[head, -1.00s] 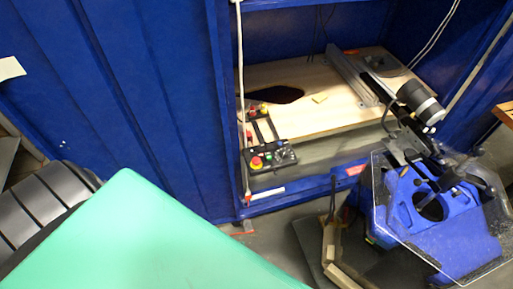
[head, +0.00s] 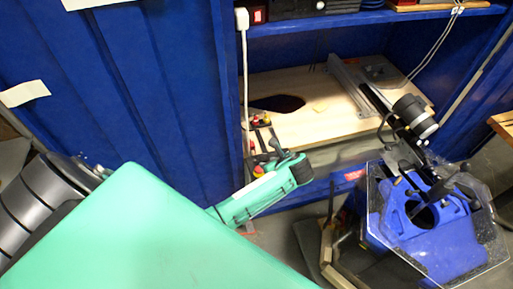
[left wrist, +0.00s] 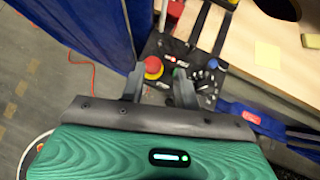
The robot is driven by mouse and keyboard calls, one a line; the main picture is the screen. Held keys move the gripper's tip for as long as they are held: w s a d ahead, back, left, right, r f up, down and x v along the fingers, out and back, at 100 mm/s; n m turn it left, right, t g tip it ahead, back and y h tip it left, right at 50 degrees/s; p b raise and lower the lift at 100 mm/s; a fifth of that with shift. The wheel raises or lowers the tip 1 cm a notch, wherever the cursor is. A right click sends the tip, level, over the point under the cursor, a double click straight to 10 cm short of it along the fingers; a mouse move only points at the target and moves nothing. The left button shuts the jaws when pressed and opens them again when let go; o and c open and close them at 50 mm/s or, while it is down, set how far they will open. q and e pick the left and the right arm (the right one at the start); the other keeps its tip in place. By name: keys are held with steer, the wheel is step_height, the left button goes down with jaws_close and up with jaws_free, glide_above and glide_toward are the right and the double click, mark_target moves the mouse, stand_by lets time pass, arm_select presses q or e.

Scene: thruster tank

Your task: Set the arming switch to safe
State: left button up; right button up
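A black control panel (left wrist: 160,47) sits at the edge of a wooden shelf. In the left wrist view it carries a red mushroom button on yellow (left wrist: 153,66), a blue knob (left wrist: 213,63) and several small controls. I cannot tell which one is the arming switch or how it is set. My right gripper is not in view.
The wooden shelf (head: 318,120) lies inside a blue cabinet (head: 170,100). A white cable (head: 244,70) hangs down the cabinet's front post. A blue machine (head: 440,230) with a clear plate stands at the right. A yellow note (left wrist: 267,54) lies on the shelf.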

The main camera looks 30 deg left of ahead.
mark_target(255, 160)
arm_select(q)
steer(key=p+x, duration=0.1)
steer(key=x, duration=1.1)
jaws_close()
